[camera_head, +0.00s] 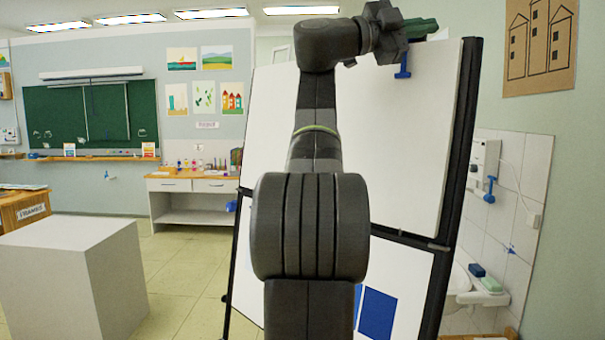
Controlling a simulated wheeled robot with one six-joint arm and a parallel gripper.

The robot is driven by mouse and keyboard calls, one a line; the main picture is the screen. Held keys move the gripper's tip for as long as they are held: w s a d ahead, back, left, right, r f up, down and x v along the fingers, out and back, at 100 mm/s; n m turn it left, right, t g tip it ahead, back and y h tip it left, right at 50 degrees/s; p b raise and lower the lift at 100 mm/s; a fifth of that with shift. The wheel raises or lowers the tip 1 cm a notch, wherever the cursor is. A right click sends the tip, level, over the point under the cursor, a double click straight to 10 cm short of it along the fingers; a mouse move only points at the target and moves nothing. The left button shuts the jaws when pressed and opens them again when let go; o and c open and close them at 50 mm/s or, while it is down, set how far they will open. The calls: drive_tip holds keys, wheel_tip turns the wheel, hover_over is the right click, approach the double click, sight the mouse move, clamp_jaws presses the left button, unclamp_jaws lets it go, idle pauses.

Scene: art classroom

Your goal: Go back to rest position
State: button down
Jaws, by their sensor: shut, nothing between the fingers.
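My gripper (402,30) is at the top of the head view, at the end of my raised, dark grey arm. It is in front of the upper right part of a white board. It is seen from the side and looks shut, with nothing seen held. A dark green part (422,27) shows at its far end; I cannot tell whether it belongs to the gripper. My arm rises through the middle of the view and bends right at the top.
The white board (398,150) in a black frame stands close behind my arm. A blue hook (403,68) shows just below the gripper. A sink (459,282) is at right, a white block (75,270) at left. Open floor (185,275) lies between block and board.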

drive_tip(key=a+f+m+y, duration=0.2)
drive_tip(key=a+f, duration=0.1)
drive_tip(key=a, duration=0.9)
drive_tip(key=d+r+n+t+h+p, duration=0.2)
drive_tip(key=d+r+n+t+p, duration=0.2)
drive_tip(key=d+n+t, duration=0.7)
drive_tip(key=s+a+f+n+g+b, duration=0.2)
drive_tip(key=s+a+b, duration=0.2)
drive_tip(key=s+b, duration=0.1)
drive_tip(key=shift+a+f+g+b, duration=0.3)
drive_tip(key=shift+a+f+b, duration=0.05)
idle(0.7)
